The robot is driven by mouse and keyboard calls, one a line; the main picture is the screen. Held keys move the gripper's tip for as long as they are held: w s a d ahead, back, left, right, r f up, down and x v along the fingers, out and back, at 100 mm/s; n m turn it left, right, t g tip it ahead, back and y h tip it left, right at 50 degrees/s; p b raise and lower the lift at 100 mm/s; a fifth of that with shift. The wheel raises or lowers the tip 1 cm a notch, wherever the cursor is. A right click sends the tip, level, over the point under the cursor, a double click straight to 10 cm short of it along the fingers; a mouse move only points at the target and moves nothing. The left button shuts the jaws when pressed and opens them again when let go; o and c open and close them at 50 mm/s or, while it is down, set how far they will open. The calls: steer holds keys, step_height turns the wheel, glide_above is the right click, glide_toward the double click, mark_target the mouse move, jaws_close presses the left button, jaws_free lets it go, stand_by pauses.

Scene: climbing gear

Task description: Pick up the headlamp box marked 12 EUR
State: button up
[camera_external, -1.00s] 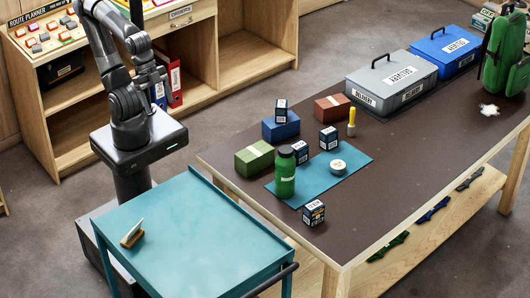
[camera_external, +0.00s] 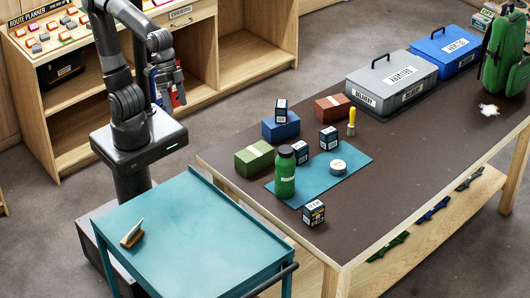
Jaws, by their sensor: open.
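Several small dark-blue boxes with white labels stand on the brown table. One box (camera_external: 281,111) sits on top of a larger blue box. Two boxes, one (camera_external: 328,138) farther back and one (camera_external: 301,153) beside the green bottle, are at the teal mat. Another box (camera_external: 314,213) stands near the table's front edge, off the mat. The price print is too small to read, so I cannot tell which is marked 12 EUR. My gripper (camera_external: 171,103) is open and empty, raised before the wooden shelf, left of the table and apart from all the boxes.
On the table (camera_external: 410,150) are a green bottle (camera_external: 285,174), teal mat (camera_external: 318,184), white round item (camera_external: 338,168), blue box (camera_external: 280,128), green box (camera_external: 254,158), red-brown box (camera_external: 332,107) and yellow-handled tool (camera_external: 351,124). A teal cart (camera_external: 195,245) stands before me.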

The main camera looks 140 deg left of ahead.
steer(key=w+a+n, duration=0.4)
steer(key=w+n, duration=0.3)
steer(key=w, duration=0.5)
steer(key=n+g, duration=0.1)
steer(key=n, duration=2)
glide_above(313, 204)
steer(key=s, duration=0.3)
step_height(313, 204, down, 20)
steer(key=r, duration=0.1)
steer(key=shift+n, duration=0.3)
steer(key=x, duration=0.6)
steer(key=shift+a+f, duration=0.2)
steer(key=shift+a, duration=0.1)
steer(key=x, duration=0.5)
steer(key=shift+s+f, duration=0.2)
steer(key=shift+s, duration=0.05)
steer(key=c, duration=1.1)
steer(key=shift+r, duration=0.15)
